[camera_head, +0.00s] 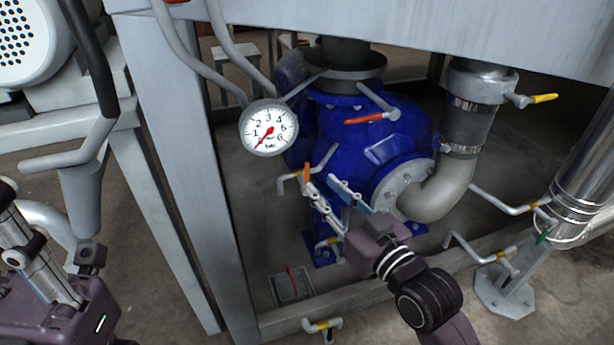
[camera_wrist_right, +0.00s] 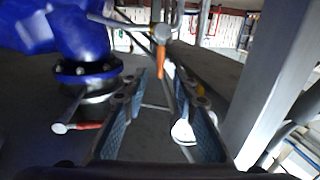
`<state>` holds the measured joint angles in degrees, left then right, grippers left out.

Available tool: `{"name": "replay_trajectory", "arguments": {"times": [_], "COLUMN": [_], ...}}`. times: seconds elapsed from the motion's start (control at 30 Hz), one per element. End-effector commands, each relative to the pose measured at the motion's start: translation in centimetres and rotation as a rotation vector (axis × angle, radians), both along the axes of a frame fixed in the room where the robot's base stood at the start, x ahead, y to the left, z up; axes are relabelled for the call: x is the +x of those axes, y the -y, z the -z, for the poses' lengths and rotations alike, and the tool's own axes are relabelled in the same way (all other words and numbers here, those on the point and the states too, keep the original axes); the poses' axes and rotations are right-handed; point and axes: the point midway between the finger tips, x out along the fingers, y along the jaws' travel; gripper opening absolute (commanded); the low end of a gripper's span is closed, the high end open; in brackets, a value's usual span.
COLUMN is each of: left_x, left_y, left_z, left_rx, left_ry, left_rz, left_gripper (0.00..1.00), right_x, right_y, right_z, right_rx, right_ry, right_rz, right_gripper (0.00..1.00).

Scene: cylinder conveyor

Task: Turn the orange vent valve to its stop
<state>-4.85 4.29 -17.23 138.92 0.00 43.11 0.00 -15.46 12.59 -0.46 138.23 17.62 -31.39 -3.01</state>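The vent valve's orange handle (camera_head: 307,171) stands low beside the blue pump in the head view, on a bent grey pipe. In the right wrist view an orange handle (camera_wrist_right: 166,62) hangs from a grey hub, lined up between my fingers near their tips. My right gripper (camera_head: 322,178) is open, its two fingers spread on either side of the line to the handle; it also shows in the right wrist view (camera_wrist_right: 161,85). I cannot tell whether a finger touches the handle. Of my left arm, parts show at the lower left; its fingers do not show.
The blue pump (camera_head: 345,135) stands behind my right gripper. A round gauge (camera_head: 268,127) hangs above left. A red-handled valve (camera_head: 370,118) and yellow-handled valves (camera_head: 540,98) are nearby. A grey frame leg (camera_head: 185,150) stands at left, and a low rail (camera_head: 375,290) runs in front.

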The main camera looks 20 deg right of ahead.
Motion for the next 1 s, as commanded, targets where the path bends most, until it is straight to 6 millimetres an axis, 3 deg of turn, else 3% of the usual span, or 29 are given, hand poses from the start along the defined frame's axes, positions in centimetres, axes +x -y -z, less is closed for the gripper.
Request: {"name": "replay_trajectory", "arguments": {"times": [0.53, 1.0], "left_x": [-0.5, -0.5], "left_y": [0.2, 0.3], "left_z": [-0.9, -1.2], "left_rx": [0.007, 0.01], "left_ry": [0.067, 0.074], "left_rz": [-0.004, -0.005], "left_gripper": [0.27, 0.27], "right_x": [6.3, 7.2], "right_y": [-1.5, -1.8], "right_z": [0.1, 0.0], "right_rx": [0.0, -0.001], "right_ry": [0.0, -0.004], "right_rz": [0.0, -0.001], "right_gripper": [0.27, 0.26]}}
